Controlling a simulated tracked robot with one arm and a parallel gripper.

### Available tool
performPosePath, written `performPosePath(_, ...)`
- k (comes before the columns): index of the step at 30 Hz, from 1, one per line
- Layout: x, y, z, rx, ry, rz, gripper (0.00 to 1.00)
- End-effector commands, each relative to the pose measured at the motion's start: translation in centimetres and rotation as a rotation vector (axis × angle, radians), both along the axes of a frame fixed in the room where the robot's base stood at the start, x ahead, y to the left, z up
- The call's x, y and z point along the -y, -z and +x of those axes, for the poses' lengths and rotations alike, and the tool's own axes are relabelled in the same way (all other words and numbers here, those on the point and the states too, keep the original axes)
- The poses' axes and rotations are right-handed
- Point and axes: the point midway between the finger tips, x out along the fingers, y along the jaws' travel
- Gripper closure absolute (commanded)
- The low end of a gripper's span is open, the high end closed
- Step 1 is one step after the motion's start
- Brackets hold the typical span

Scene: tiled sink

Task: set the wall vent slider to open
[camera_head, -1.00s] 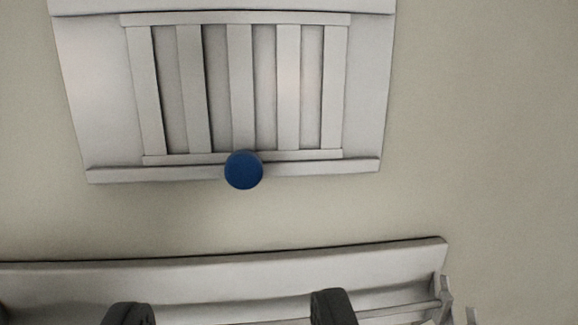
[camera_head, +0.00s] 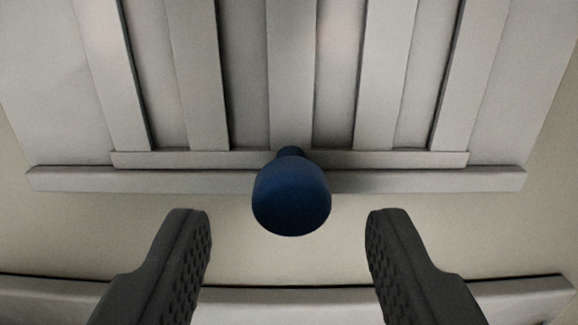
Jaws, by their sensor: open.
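The wall vent (camera_head: 292,80) is a pale grey panel with upright slats, filling the upper part of the view. Its slider carries a round dark blue knob (camera_head: 291,200) at the lower edge, near the middle of the panel's width. My gripper (camera_head: 288,222) is open. Its two dark, ridged fingers stand left and right of the knob, with clear gaps on both sides. The fingertips are level with the knob's lower part in the picture and do not touch it. Whether they reach to the knob's depth I cannot tell.
A pale ledge (camera_head: 290,305) runs across the bottom of the view, below the vent and partly behind my fingers. Bare beige wall (camera_head: 290,262) shows between the ledge and the vent.

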Motion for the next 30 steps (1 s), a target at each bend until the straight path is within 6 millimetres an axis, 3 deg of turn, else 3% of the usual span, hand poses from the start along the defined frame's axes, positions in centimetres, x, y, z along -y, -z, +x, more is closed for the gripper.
performPosePath(9,0.0,-0.2,2.3,0.001,0.002,-0.001,0.54)
performPosePath(20,0.1,0.0,2.5,0.002,0.002,0.0,0.54)
performPosePath(25,0.1,-0.1,2.5,0.002,0.002,0.0,0.98)
performPosePath(30,0.0,0.0,2.4,0.002,0.002,0.0,1.0)
